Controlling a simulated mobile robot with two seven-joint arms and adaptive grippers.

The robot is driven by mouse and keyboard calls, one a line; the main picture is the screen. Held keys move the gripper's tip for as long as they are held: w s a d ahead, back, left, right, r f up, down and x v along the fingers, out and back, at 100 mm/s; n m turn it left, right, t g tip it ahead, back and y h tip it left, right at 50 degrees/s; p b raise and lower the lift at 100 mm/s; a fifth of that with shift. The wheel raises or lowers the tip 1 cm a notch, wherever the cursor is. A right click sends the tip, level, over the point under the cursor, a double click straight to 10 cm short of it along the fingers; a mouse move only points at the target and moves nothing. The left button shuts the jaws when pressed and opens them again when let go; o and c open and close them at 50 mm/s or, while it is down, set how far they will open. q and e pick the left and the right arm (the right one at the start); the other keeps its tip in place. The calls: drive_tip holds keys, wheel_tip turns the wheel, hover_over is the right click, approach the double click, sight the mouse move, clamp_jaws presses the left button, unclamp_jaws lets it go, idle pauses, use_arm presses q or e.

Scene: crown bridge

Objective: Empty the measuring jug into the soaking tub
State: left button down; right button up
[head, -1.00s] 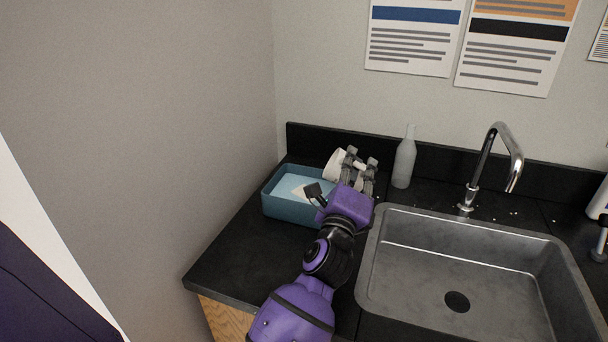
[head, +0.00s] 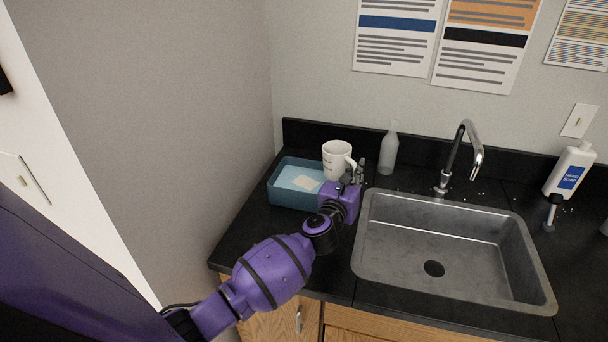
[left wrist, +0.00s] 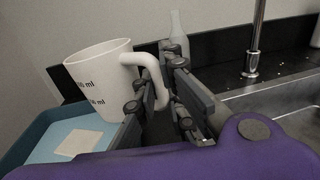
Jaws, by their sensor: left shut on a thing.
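The measuring jug (head: 335,160) is a white mug-like vessel with ml marks, about upright at the right end of the soaking tub. The left wrist view shows its marked side (left wrist: 103,82) and handle; its inside is hidden. My left gripper (head: 353,171) is shut on the jug's handle, on the jug's right side. The soaking tub (head: 285,196) is a blue rectangular basin on the counter's left part, with light blue contents and a pale flat piece in it. I cannot tell whether the jug touches the tub's rim. My right gripper is out of view.
A grey sink (head: 400,268) with a tap (head: 460,155) lies right of the tub. A translucent bottle (head: 388,153) stands behind my gripper. A hand soap bottle (head: 568,172) stands at the far right. A wall (head: 170,120) bounds the left. The counter front-left of the tub is clear.

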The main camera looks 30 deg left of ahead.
sight(356, 165)
use_arm(q)
drive_tip(key=shift+m, duration=0.3)
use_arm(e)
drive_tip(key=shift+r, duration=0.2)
use_arm(q)
drive_tip(key=shift+r, duration=1.6)
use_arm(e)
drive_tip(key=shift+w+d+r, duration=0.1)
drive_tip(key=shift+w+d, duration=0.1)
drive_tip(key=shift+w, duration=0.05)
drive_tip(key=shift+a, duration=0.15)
